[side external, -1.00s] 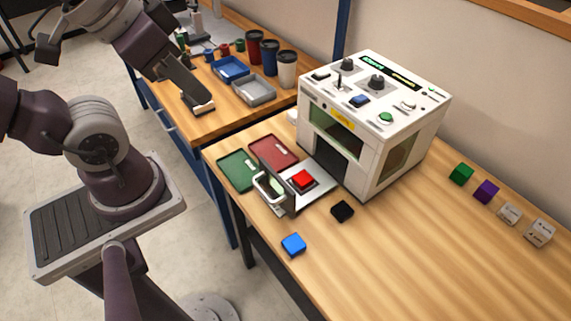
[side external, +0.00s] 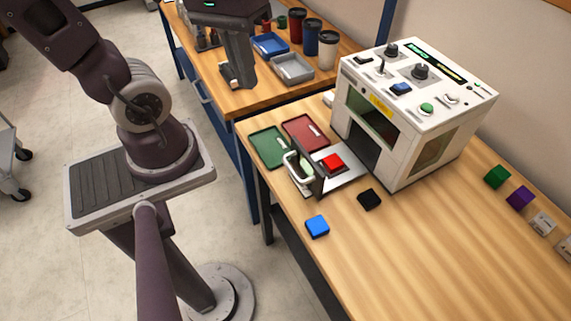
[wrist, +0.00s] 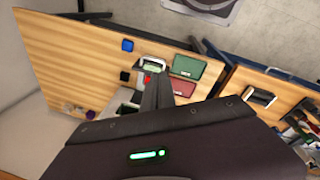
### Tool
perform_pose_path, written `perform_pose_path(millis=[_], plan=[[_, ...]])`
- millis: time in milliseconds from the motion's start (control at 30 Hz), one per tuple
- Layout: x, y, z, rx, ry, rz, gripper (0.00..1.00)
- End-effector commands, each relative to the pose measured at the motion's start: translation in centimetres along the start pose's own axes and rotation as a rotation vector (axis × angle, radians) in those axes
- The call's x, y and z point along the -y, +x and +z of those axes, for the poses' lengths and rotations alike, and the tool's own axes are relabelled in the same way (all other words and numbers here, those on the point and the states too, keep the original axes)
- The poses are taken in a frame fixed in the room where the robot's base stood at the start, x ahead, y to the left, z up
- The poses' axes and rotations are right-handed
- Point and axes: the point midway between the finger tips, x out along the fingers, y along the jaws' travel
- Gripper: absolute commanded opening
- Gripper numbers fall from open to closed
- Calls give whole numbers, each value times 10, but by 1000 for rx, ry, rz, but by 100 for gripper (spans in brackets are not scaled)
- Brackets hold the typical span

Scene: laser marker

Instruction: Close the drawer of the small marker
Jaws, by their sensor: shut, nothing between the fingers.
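The small marker (side external: 395,135) is a white box with knobs and buttons on top, at the upper right of the side external view. Its drawer (side external: 348,157) is pulled out toward the lower left, with a red block (side external: 332,162) on it. The drawer's dark front panel carries a pale handle (side external: 290,166); the handle also shows in the wrist view (wrist: 152,63). My gripper (side external: 237,84) is shut and empty, pointing down near the back table's edge, up and left of the handle and apart from it. In the wrist view its fingers partly cover the drawer.
A green tray (side external: 268,147) and a red tray (side external: 303,131) lie beside the drawer. A blue block (side external: 317,226) and a black block (side external: 369,199) lie in front. The back table holds a blue tray (side external: 271,45), a grey tray (side external: 293,67) and cups.

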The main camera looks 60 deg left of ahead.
Motion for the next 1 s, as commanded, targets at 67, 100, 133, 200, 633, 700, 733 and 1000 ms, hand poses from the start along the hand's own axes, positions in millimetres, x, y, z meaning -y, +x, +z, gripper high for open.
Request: perform_pose_path(millis=[67,100,133,200,633,700,733,1000], plan=[[10,21,-10,220,-309,-16,0],[16,31,-15,329,-472,-25,0],[20,39,-19,409,-597,-32,0],[31,58,-26,603,-889,-58,0],[111,194,-15,1779,-2316,-430,0],[116,207,-8,1890,-2395,-488,0],[117,210,-5,1924,-2417,-507,0],[94,220,5,-1912,2360,526,0]])
